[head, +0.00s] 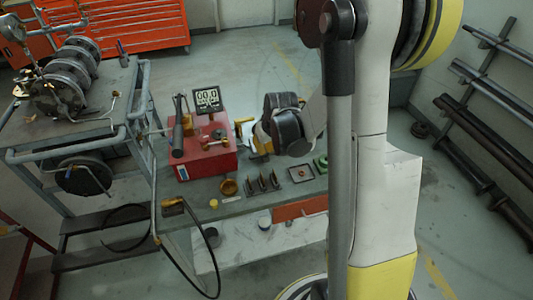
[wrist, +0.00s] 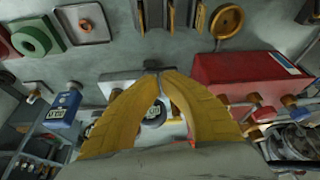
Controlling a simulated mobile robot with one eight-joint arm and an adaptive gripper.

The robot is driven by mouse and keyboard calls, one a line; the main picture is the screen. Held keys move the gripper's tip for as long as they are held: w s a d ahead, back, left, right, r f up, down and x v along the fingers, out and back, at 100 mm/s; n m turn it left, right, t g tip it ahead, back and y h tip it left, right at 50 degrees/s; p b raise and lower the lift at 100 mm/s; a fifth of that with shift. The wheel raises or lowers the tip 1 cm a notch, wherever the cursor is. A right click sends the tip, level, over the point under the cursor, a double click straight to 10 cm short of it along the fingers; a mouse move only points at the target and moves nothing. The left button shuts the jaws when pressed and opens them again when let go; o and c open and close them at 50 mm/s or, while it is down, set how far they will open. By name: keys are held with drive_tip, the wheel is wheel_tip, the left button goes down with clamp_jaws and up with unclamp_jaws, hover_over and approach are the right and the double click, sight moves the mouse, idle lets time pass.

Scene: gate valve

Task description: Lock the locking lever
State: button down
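My gripper (wrist: 161,75) has yellow fingers that arch together in the wrist view. Their tips meet or nearly meet, and I see no clear object held between them. A pale grey block (wrist: 116,82) shows behind the left finger. A round white-faced part (wrist: 154,116) shows between the fingers, farther off. In the head view my gripper (head: 246,134) is over the bench, right of the red box (head: 204,158); the wrist hides part of it. I cannot pick out the locking lever with certainty in either view; it may be hidden by the fingers.
The red box also shows in the wrist view (wrist: 238,72), right of the fingers. A brass ring (head: 228,187), upright dark plates (head: 262,184) and a square tray (head: 301,174) lie along the bench front. A cart (head: 110,128) stands left.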

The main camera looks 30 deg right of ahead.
sight(259, 155)
drive_tip(key=b+x, duration=0.2)
drive_tip(key=x, duration=0.1)
drive_tip(key=b+x, duration=0.2)
drive_tip(key=x, duration=0.1)
drive_tip(key=b+x, duration=0.3)
drive_tip(key=x, duration=0.1)
drive_tip(key=shift+s+a, duration=0.15)
drive_tip(key=shift+a, duration=0.1)
drive_tip(key=shift+f, duration=0.1)
drive_tip(key=shift+w, duration=0.7)
drive_tip(key=shift+s, duration=0.1)
